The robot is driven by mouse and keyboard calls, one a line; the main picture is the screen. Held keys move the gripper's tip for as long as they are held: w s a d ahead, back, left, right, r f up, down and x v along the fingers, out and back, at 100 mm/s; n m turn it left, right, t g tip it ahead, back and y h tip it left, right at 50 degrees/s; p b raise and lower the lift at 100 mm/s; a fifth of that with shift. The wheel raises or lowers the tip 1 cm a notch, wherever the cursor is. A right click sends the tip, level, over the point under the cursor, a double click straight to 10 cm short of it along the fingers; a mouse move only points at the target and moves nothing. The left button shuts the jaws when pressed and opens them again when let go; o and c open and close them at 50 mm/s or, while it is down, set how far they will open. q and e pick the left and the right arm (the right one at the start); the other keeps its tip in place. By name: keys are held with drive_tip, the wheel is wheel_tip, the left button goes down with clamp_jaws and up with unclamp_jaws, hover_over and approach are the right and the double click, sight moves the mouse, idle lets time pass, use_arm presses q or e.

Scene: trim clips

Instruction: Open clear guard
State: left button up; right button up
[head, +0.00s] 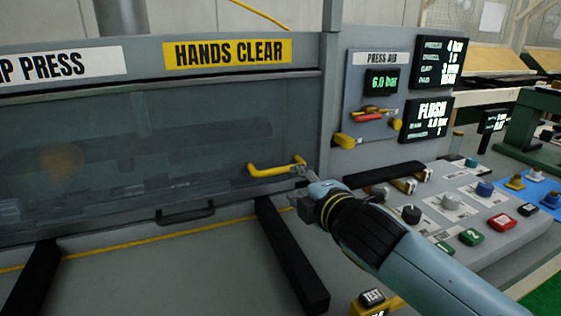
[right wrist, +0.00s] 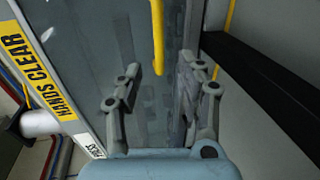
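The clear guard (head: 120,140) is a smoky see-through panel across the press front, and it is down. A yellow bar handle (head: 272,170) sits at its lower right; it also shows in the right wrist view (right wrist: 157,35). My right gripper (head: 300,172) is at the right end of this handle. In the right wrist view (right wrist: 163,72) its fingers are apart, with the handle's end in line with the gap between them. I cannot tell whether they touch it. My left gripper is not in view.
A black handle (head: 185,212) is lower on the press front. Black rails (head: 290,258) jut out below. A control panel (head: 450,205) with buttons and knobs lies beneath my right arm. A press air panel (head: 375,100) stands right of the guard's post.

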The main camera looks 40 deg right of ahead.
sight(282, 171)
drive_tip(key=x, duration=0.5)
drive_tip(key=shift+r, duration=0.2)
drive_tip(key=x, duration=0.5)
drive_tip(key=shift+w+f, duration=0.2)
drive_tip(key=shift+w, duration=0.15)
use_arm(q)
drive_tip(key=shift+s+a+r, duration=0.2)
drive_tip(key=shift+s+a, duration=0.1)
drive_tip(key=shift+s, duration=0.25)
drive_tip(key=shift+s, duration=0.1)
use_arm(e)
drive_tip(key=c, duration=0.4)
clamp_jaws()
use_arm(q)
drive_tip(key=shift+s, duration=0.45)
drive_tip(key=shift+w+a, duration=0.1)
use_arm(e)
drive_tip(key=shift+f, duration=0.1)
